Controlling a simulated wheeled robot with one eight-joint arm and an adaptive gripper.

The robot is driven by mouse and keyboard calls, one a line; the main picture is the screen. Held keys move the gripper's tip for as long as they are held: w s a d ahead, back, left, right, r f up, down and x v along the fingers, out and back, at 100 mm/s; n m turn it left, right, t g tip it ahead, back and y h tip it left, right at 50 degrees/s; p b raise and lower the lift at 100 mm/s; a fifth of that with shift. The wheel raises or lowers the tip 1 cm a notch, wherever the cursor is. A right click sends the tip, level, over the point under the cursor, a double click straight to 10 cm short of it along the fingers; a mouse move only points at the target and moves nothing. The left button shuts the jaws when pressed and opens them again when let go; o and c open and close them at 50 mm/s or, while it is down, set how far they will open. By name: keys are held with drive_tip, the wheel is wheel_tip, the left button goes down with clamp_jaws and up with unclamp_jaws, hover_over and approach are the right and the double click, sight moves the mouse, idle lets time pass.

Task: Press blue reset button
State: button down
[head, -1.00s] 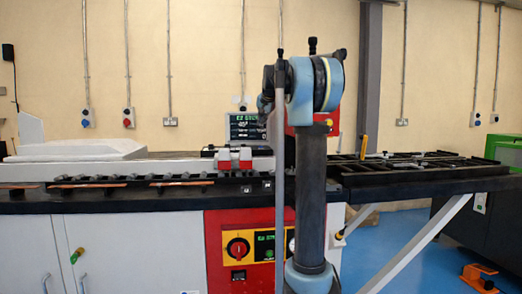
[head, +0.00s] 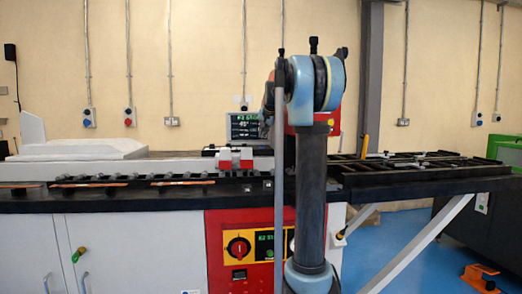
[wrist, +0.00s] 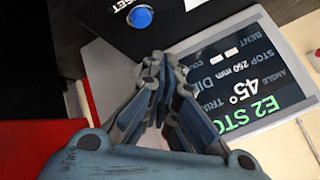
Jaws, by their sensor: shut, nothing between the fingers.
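The blue reset button (wrist: 139,17) shows at the top of the wrist view, on a dark panel (wrist: 115,40) beside white lettering that reads in part "SET". My gripper (wrist: 163,66) is shut and empty, with its fingertips together. In the wrist picture the fingertips lie below and a little right of the button, with a gap of dark panel between them. I cannot tell how far they are from the panel in depth. In the head view my arm hides the gripper, and the button cannot be made out.
A display screen (wrist: 285,62) reading "E2 STO" and 45° lies right of the fingers in the wrist view. It also shows in the head view (head: 243,125), partly behind my arm. A red control panel (head: 222,222) is on the machine's front. Copper bars (head: 97,184) lie on the bench's left.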

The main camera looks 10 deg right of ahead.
drive_tip(key=shift+f, duration=1.4)
drive_tip(key=shift+f, duration=0.1)
idle(0.4)
drive_tip(key=shift+s+f, duration=0.1)
drive_tip(key=shift+f, duration=0.1)
drive_tip(key=shift+f, duration=0.5)
idle(0.8)
drive_tip(key=shift+r, duration=0.9)
drive_tip(key=shift+r, duration=2.5)
